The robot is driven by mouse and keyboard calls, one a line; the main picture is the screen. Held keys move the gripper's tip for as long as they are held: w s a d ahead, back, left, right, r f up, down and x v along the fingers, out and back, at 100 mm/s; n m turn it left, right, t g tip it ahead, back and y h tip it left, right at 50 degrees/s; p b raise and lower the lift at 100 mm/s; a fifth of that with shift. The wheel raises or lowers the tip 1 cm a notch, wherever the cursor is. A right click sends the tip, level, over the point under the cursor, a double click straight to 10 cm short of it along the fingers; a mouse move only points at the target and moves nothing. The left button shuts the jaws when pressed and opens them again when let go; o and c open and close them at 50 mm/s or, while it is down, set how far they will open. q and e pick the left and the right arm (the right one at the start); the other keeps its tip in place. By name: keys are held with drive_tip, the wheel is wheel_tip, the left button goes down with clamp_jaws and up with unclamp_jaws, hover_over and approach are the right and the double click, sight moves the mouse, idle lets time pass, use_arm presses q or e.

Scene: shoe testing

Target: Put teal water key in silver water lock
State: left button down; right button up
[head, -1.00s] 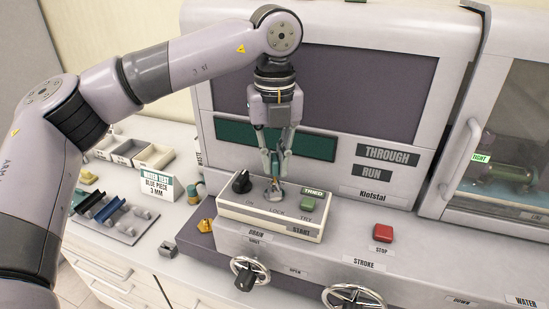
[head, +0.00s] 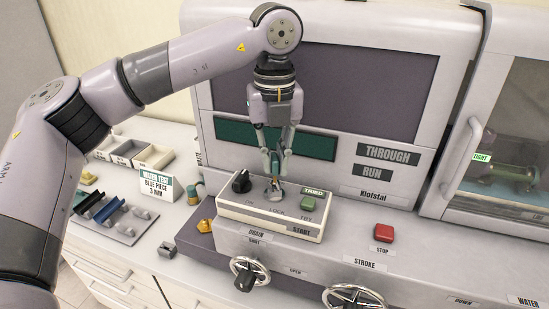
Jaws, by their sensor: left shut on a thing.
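My left gripper (head: 275,152) points down over the control box (head: 270,218) and is shut on the teal water key (head: 274,163). Only a small part of the teal key shows between the fingers. Its lower end is at or just above the round silver water lock (head: 274,193) on top of the box, beside the word LOCK. I cannot tell how far the key sits in the lock. My right gripper does not show.
A black knob (head: 241,181) stands left of the lock and a green button (head: 308,203) right of it. A red STOP button (head: 383,232) and handwheels (head: 250,272) are on the machine front.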

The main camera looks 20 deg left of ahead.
sight(275, 172)
use_arm(q)
drive_tip(key=shift+f+b, duration=1.35)
drive_tip(key=shift+f, duration=0.2)
drive_tip(key=c, duration=1.6)
unclamp_jaws()
drive_tip(key=shift+r, duration=0.2)
wheel_tip(275, 172, up, 7)
drive_tip(key=shift+r, duration=0.1)
